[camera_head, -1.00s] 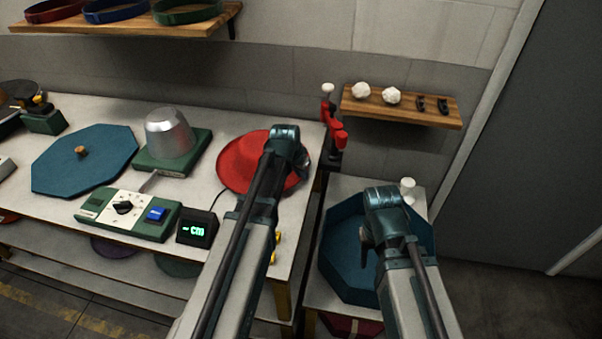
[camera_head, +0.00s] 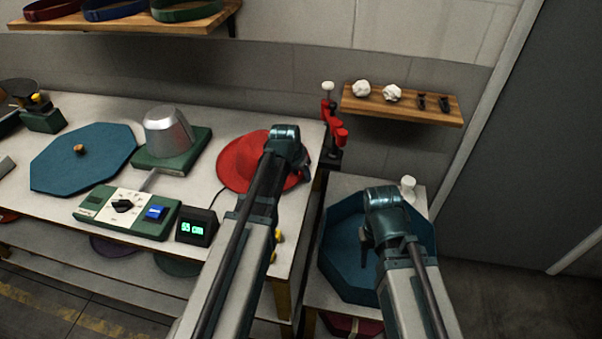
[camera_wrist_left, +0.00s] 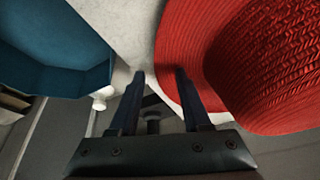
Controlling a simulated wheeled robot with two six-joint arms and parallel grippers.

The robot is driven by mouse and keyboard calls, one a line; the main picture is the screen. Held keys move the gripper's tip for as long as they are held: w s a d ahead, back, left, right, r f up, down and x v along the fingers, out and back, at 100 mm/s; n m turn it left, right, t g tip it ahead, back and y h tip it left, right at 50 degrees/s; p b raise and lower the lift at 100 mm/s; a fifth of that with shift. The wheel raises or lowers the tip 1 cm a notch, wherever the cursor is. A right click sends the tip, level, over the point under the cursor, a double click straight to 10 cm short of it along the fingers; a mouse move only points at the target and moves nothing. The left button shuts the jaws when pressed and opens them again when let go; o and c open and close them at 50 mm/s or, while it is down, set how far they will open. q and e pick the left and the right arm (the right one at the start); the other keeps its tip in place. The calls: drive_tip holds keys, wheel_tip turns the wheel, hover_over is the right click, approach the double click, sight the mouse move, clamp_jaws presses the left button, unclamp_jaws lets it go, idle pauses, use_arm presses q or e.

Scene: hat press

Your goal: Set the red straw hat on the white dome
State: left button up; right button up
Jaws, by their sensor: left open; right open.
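The red straw hat (camera_head: 242,163) lies brim down on the white table, partly hidden by my left arm. The dome (camera_head: 168,132) looks silvery grey and stands bare on a green base, left of the hat. My left gripper is over the hat's right side in the head view, its fingertips hidden there. In the left wrist view my left gripper (camera_wrist_left: 158,76) is open, one finger over the brim of the hat (camera_wrist_left: 270,70) and the other beyond its edge; contact cannot be told. My right gripper (camera_head: 368,240) is open above the blue octagonal box.
A green control panel (camera_head: 126,213) and a small display (camera_head: 197,226) reading 55 cm stand in front of the dome. A blue octagonal lid (camera_head: 84,159) lies to the left. The blue box (camera_head: 343,262) sits on the right table.

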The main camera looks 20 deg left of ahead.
use_arm(q)
drive_tip(key=shift+r, duration=0.1)
drive_tip(key=p+v, duration=1.2)
drive_tip(key=v, duration=0.1)
drive_tip(key=shift+s+r+p, duration=0.15)
drive_tip(key=shift+r+p, duration=0.15)
drive_tip(key=shift+p, duration=0.1)
drive_tip(key=s+d+f+g+y, duration=0.1)
drive_tip(key=s+d+g, duration=0.1)
drive_tip(key=s+d, duration=0.5)
drive_tip(key=s+d+f+g+y+b, duration=0.1)
drive_tip(key=s+d+g, duration=0.1)
drive_tip(key=s+d, duration=0.5)
drive_tip(key=s, duration=0.3)
drive_tip(key=shift+s+d+f+g, duration=0.2)
drive_tip(key=shift+s+f+g, duration=0.15)
drive_tip(key=shift+f+g, duration=0.05)
